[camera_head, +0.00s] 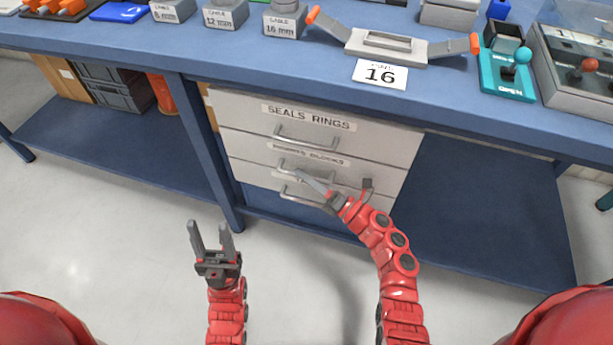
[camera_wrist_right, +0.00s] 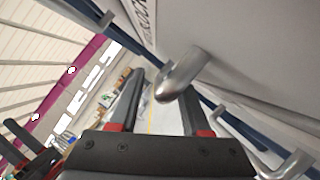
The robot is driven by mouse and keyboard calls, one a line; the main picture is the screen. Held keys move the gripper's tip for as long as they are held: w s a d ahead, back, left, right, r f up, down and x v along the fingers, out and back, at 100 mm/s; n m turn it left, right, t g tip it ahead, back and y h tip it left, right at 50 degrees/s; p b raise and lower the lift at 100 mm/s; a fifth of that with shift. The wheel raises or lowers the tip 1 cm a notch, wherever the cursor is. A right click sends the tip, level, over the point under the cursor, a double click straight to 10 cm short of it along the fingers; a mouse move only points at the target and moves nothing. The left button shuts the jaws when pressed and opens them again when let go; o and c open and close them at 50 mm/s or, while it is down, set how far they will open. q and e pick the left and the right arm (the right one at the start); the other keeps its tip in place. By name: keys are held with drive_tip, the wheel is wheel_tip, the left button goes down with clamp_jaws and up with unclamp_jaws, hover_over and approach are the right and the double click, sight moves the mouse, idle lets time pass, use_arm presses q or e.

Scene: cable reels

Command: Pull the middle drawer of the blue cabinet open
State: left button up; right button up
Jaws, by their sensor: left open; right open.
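The drawer cabinet under the blue bench has pale grey fronts in the head view. Its middle drawer (camera_head: 248,150) looks closed and has a partly readable label ending in "BLOCKS". The metal bar handle (camera_head: 284,164) of this drawer is partly hidden by my right gripper (camera_head: 302,175). That gripper is open, its fingers at the handle. In the right wrist view, a rounded handle (camera_wrist_right: 182,76) lies close to the fingertips of my right gripper (camera_wrist_right: 162,92); I cannot tell whether it touches them. My left gripper (camera_head: 211,228) is open and empty, in front of the bench and left of the drawers.
The top drawer (camera_head: 240,118), labelled "SEALS RINGS", is closed. The bottom drawer's handle (camera_head: 290,195) sits just below my right gripper. A blue bench leg (camera_head: 212,150) stands left of the cabinet. Free floor (camera_head: 110,230) lies around my left gripper.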

drive_tip(key=shift+c, duration=0.3)
clamp_jaws()
idle(1.2)
